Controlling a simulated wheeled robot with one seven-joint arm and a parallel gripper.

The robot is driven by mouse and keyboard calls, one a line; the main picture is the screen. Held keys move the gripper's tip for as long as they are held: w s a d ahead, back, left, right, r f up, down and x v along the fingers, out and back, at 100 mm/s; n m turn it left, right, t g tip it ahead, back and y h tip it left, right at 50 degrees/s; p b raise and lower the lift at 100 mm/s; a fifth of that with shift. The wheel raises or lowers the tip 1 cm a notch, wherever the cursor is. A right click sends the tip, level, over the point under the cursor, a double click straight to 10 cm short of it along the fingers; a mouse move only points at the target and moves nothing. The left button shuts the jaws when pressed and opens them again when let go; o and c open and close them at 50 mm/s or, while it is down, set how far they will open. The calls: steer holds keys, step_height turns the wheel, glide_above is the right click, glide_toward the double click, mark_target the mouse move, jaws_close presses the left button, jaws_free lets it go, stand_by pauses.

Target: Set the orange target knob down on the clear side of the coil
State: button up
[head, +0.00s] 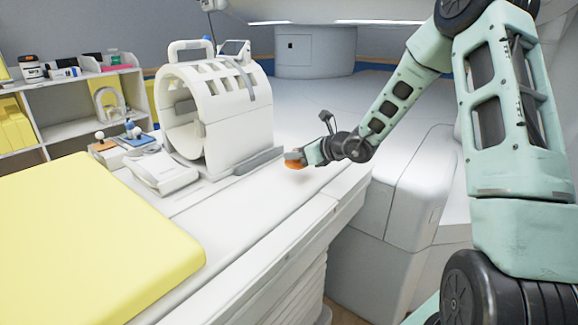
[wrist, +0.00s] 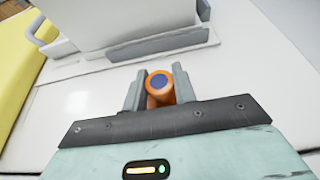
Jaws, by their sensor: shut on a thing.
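The orange target knob (wrist: 157,95) has a blue round top and sits between the two fingers of my gripper (wrist: 157,88) in the wrist view. My gripper is shut on it. In the head view the knob (head: 295,164) shows as a small orange patch under my gripper (head: 296,157), close above the white table (head: 255,215). I cannot tell whether it touches the surface. The white coil (head: 228,110) is a slotted open cylinder standing on the table, left of my gripper. In the wrist view the coil's base (wrist: 125,25) lies ahead, apart from the knob.
A yellow pad (head: 95,240) covers the near left of the table. A grey-edged strip (head: 258,160) runs along the coil's base. A flat white part (head: 160,172) lies left of the coil. A shelf (head: 75,125) with small items stands behind left. The white surface around my gripper is clear.

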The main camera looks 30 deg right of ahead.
mark_target(296, 165)
steer(key=shift+f, duration=1.95)
steer(key=shift+f, duration=0.1)
steer(key=o, duration=1)
